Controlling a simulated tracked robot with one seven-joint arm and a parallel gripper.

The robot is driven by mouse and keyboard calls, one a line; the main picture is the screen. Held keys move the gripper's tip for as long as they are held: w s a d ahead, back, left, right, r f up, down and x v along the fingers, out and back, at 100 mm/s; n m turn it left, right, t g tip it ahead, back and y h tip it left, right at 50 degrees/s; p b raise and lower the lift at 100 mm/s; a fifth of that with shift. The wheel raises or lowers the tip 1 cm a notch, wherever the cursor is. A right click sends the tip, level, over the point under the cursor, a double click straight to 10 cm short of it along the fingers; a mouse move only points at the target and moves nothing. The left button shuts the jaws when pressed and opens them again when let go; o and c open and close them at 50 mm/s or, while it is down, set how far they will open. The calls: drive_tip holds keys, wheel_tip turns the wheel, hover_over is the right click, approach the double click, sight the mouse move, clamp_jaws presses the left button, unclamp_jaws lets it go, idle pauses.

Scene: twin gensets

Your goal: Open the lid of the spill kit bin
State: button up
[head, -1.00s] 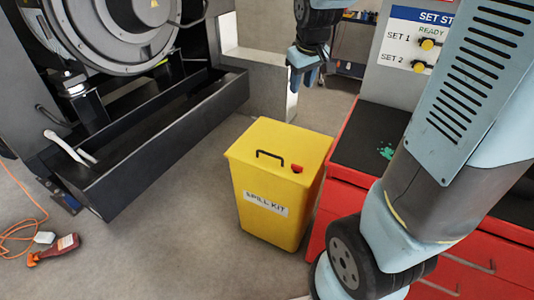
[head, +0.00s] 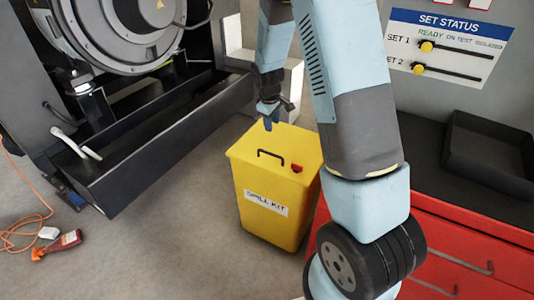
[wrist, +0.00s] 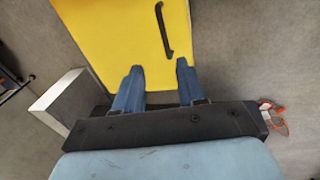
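The yellow spill kit bin (head: 268,205) stands on the floor with its lid (head: 285,148) closed. A black handle (head: 270,155) is on the lid, with a small red part (head: 296,168) near the front right edge. My gripper (head: 270,122) is above the back edge of the lid, pointing down. In the wrist view my gripper (wrist: 158,80) has its two blue fingers apart with nothing between them. The handle (wrist: 163,30) lies beyond the fingertips there, over the yellow lid (wrist: 115,35). The red part is not seen in the wrist view.
A red cabinet (head: 460,240) with a dark top and a black tray (head: 490,148) stands right of the bin. A dark genset base (head: 150,150) is at left. A red device (head: 58,244) with an orange cable lies on the floor.

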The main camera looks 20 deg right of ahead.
sight(272, 155)
drive_tip(key=shift+n, duration=0.3)
drive_tip(key=w+f, duration=0.1)
drive_tip(key=f, duration=0.4)
drive_tip(key=d+f, duration=0.1)
drive_tip(key=f, duration=0.5)
drive_tip(key=w+f, duration=0.1)
drive_tip(key=f, duration=0.5)
drive_tip(key=shift+w+d, duration=0.15)
drive_tip(key=shift+w, duration=0.2)
clamp_jaws()
